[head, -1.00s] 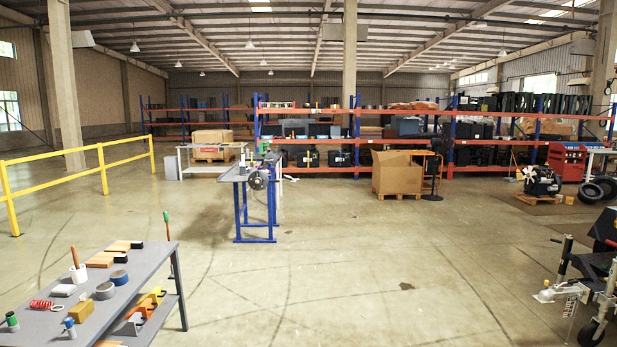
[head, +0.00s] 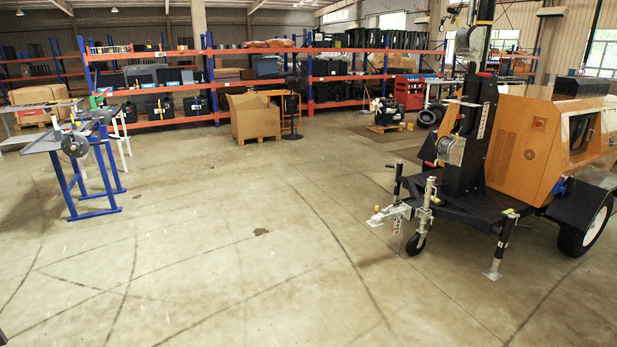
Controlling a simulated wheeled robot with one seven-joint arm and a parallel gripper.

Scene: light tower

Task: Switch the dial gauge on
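No dial gauge that I can make out shows in the head view. The light tower (head: 518,150), an orange-bodied trailer with a black mast, stands at the right. A round winch drum (head: 455,150) is on its mast. A blue-legged workbench (head: 88,175) stands at the left with a round grey disc-shaped part (head: 75,145) at its front; I cannot tell what this part is. My gripper is not in view.
A cardboard box (head: 253,117) stands before the orange and blue shelves (head: 330,104). The trailer's hitch (head: 385,214), jockey wheel and outrigger foot (head: 495,262) stick out over the floor. The concrete floor (head: 230,260) in the middle is clear.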

